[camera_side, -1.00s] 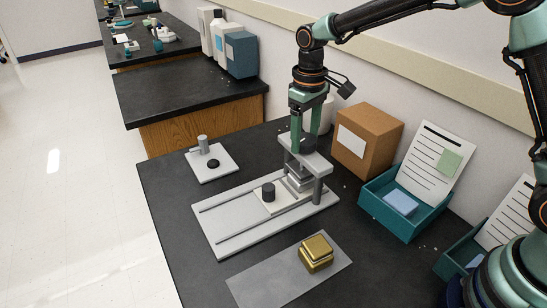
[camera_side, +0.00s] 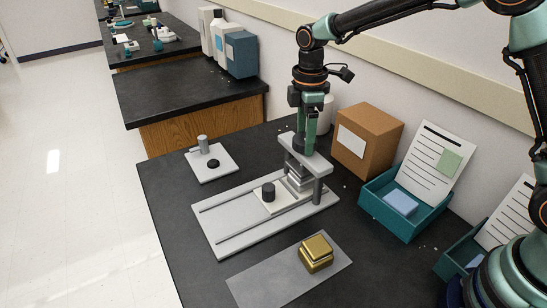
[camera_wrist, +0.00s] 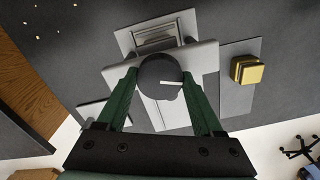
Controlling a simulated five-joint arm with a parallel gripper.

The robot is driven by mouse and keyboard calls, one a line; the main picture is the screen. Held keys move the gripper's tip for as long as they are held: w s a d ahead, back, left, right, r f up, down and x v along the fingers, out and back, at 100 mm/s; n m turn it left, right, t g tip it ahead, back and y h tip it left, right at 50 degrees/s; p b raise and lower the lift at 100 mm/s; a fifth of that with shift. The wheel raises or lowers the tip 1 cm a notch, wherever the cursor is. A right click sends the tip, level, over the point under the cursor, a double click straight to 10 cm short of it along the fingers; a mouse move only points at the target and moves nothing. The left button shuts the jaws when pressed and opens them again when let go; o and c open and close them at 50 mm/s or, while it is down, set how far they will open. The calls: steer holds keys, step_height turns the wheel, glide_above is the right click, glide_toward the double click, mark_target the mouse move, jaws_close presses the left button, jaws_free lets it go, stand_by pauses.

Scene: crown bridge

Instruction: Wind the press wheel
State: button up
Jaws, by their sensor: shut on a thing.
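The press (camera_side: 319,168) is a grey bridge standing over a long grey base plate (camera_side: 229,226) with rails. Its wheel is a dark round knob with a white mark, and in the wrist view the wheel (camera_wrist: 160,75) sits on top of the bridge. My gripper (camera_side: 302,150) points straight down over the bridge. Its green fingers are shut on the wheel, one on each side. In the side view the fingers mostly hide the wheel. A stack of grey plates (camera_side: 298,180) sits under the bridge. A pale plate with a black knob (camera_side: 268,192) lies on the rails in front.
A brass block (camera_side: 316,253) stands on a grey mat (camera_side: 257,283) at the front. A small white plate with a post (camera_side: 203,146) lies at the back left. A cardboard box (camera_side: 367,141) and a teal tray (camera_side: 379,207) stand to the right of the press.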

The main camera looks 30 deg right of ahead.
steer(key=n, duration=0.4)
steer(key=shift+r+n, duration=0.2)
steer(key=shift+n, duration=0.2)
stand_by(0.4)
steer(key=o, duration=1.4)
steer(key=shift+a, duration=0.1)
steer(key=shift+c, duration=0.2)
steer(key=shift+f, duration=0.1)
step_height(320, 180, up, 12)
